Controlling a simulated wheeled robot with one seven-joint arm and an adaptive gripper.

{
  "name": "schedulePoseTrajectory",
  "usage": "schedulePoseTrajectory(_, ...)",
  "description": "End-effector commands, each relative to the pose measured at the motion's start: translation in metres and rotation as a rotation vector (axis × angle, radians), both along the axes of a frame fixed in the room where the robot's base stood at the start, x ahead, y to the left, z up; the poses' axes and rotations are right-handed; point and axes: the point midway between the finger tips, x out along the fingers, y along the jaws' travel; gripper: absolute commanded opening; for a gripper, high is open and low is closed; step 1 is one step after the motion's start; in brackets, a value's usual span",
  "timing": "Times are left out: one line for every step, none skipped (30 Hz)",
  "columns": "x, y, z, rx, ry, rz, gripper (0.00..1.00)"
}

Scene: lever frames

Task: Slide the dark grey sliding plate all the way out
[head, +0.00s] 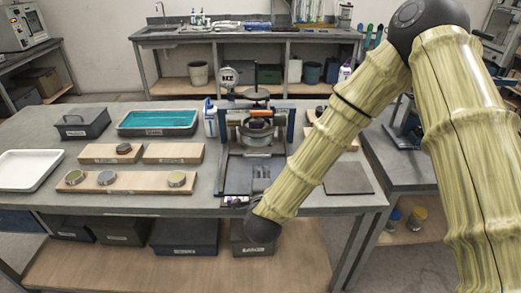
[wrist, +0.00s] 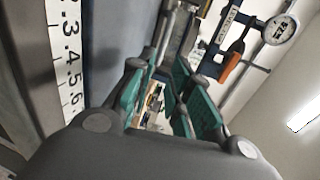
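The press-like frame (head: 284,135) stands on the workbench in the head view, with a round pot-like part (head: 257,138) in its middle. A dark grey plate (head: 238,178), which looks like the sliding plate, lies low at the front of the frame. My gripper (head: 236,201) is low at the bench's front edge, just in front of this plate, and is partly hidden by my wrist. In the wrist view my gripper (wrist: 163,88) shows green-padded fingers spread apart with nothing clearly between them. Whether they touch the plate cannot be told.
A numbered scale (wrist: 66,55) runs close on the left in the wrist view. A dial gauge (head: 229,77) and an orange handle (head: 261,113) sit higher up. Wooden boards (head: 125,182) and a teal tray (head: 158,122) lie left; a flat grey square (head: 347,177) lies right.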

Motion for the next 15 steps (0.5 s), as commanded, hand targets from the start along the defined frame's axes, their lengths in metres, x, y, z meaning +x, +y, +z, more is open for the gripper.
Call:
schedulePoseTrajectory(0.0, 0.0, 0.0, 0.0, 0.0, 0.0, 0.19)
schedulePoseTrajectory(0.001, 0.0, 0.0, 0.0, 0.0, 0.0, 0.19)
schedulePoseTrajectory(0.003, 0.0, -0.001, -0.001, 0.0, 0.0, 0.19)
schedulePoseTrajectory(0.005, 0.0, -0.001, -0.001, 0.0, -0.001, 0.19)
schedulePoseTrajectory(0.007, 0.0, -0.001, -0.001, 0.0, -0.001, 0.19)
schedulePoseTrajectory(0.011, 0.0, -0.002, -0.001, 0.0, -0.001, 0.19)
schedulePoseTrajectory(0.015, 0.0, -0.002, -0.001, 0.0, -0.001, 0.19)
schedulePoseTrajectory(0.019, 0.0, -0.003, -0.001, 0.0, 0.0, 0.19)
schedulePoseTrajectory(0.024, 0.0, -0.004, -0.002, 0.001, 0.0, 0.19)
schedulePoseTrajectory(0.029, 0.0, -0.005, -0.001, 0.0, 0.0, 0.19)
schedulePoseTrajectory(0.034, 0.0, -0.006, -0.001, 0.0, 0.0, 0.19)
schedulePoseTrajectory(0.041, 0.0, -0.007, -0.002, 0.0, 0.0, 0.19)
schedulePoseTrajectory(0.046, 0.0, -0.008, -0.002, -0.001, 0.0, 0.19)
schedulePoseTrajectory(0.051, 0.0, -0.009, -0.002, -0.001, 0.0, 0.19)
schedulePoseTrajectory(0.057, 0.0, -0.011, -0.002, 0.0, 0.0, 0.19)
